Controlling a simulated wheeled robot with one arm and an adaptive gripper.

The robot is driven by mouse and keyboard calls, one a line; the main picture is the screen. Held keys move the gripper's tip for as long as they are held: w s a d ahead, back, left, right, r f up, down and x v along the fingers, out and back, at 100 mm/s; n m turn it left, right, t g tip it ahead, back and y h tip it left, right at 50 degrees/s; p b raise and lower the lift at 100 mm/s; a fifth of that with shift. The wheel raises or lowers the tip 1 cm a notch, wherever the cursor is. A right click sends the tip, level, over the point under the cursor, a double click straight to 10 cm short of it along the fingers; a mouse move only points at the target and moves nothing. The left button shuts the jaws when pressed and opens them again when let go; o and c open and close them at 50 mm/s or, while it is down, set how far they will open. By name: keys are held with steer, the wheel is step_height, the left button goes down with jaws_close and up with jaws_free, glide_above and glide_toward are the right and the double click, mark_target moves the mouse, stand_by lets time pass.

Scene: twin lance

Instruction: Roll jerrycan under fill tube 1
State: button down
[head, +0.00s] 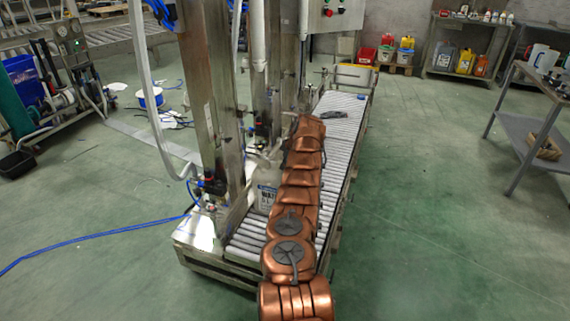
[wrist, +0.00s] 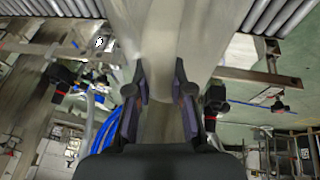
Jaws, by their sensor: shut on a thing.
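My gripper is hidden in the head view. White vertical fill tubes (head: 258,40) hang by the steel columns above the conveyor. I cannot read which one is number 1, and the tube outlet over the jerrycan is not clear.
A steel column (head: 212,90) stands close at the conveyor's left side. A dark flat item (head: 333,114) lies on the far rollers. A blue hose (head: 90,236) crosses the floor at left. A metal table (head: 540,95) stands at right, with open green floor before it.

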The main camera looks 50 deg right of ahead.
steer(key=c, duration=1)
jaws_free()
steer(key=shift+o, duration=0.2)
steer(key=shift+r, duration=0.1)
steer(key=v, duration=1.1)
steer(key=shift+s+r, duration=0.2)
steer(key=shift+r, duration=0.15)
